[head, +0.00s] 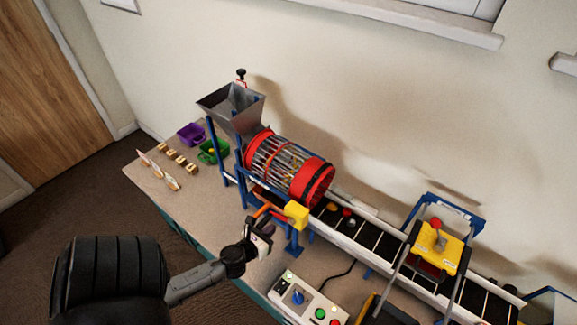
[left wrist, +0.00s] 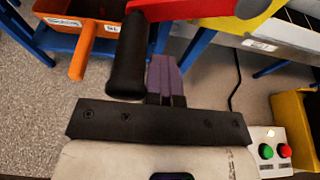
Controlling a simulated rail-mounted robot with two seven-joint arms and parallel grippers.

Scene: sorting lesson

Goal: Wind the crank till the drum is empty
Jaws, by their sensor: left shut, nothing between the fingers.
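The drum (head: 271,160) is a cage of metal bars with red end rings, lying tilted beside a hopper. In the left wrist view the crank has a red arm (left wrist: 185,9) and a black handle (left wrist: 127,60). My left gripper (head: 264,228) is near the crank, at the table's front edge. Its purple fingers (left wrist: 165,75) are shut and empty, just right of the black handle; I cannot tell if they touch it. My right gripper is not in view.
A grey hopper (head: 232,105) stands behind the drum. A conveyor (head: 370,235) with several small pieces runs right, under a yellow-topped frame (head: 440,250). A button panel (head: 308,300) is in front. Purple (head: 190,134) and green (head: 207,153) bins stand left. An orange handle (left wrist: 80,58) is close by.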

